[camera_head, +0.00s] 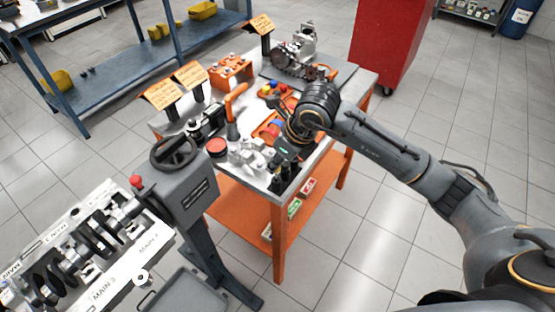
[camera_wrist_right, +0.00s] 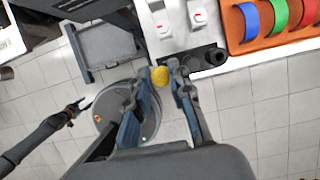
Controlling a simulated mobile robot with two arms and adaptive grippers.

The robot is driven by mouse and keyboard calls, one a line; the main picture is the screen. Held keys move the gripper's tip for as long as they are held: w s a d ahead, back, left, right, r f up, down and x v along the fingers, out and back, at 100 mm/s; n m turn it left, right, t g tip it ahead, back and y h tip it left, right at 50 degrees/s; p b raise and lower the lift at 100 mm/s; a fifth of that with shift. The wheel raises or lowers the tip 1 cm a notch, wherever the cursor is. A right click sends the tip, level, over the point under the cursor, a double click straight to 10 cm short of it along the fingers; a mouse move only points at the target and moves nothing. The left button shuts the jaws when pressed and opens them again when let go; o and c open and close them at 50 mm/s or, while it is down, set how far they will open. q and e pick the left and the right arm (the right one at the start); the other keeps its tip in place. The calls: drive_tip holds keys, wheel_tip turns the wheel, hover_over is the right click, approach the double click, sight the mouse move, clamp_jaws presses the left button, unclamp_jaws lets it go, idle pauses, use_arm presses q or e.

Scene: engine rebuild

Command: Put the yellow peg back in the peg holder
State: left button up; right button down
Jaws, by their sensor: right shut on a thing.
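The yellow peg (camera_wrist_right: 159,76) is between the fingertips of my right gripper (camera_wrist_right: 161,84) in the right wrist view. Its round end faces the camera. The gripper is shut on it, just off the table edge in that picture. In the head view my right gripper (camera_head: 284,166) is over the near corner of the workbench, and the peg cannot be made out. A black block with a round opening (camera_wrist_right: 212,57) sits at the table edge beside the gripper; I cannot tell whether it is the peg holder. My left gripper (camera_wrist_right: 78,106) shows small at the left.
An orange tray (camera_wrist_right: 234,41) with blue, green and red curved pieces lies beside the black block. The workbench (camera_head: 215,170) carries an orange block (camera_head: 231,68), signs and engine parts. A crankshaft stand (camera_head: 187,195) is left of it.

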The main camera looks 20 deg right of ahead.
sight(277, 171)
drive_tip(key=shift+f+b, duration=2.05)
drive_tip(key=shift+f, duration=0.1)
idle(0.8)
drive_tip(key=c, duration=1.4)
unclamp_jaws()
drive_tip(key=shift+c, duration=0.2)
drive_tip(key=shift+r, duration=0.15)
drive_tip(key=shift+r+p, duration=0.75)
drive_tip(key=shift+r, duration=0.65)
drive_tip(key=o, duration=0.6)
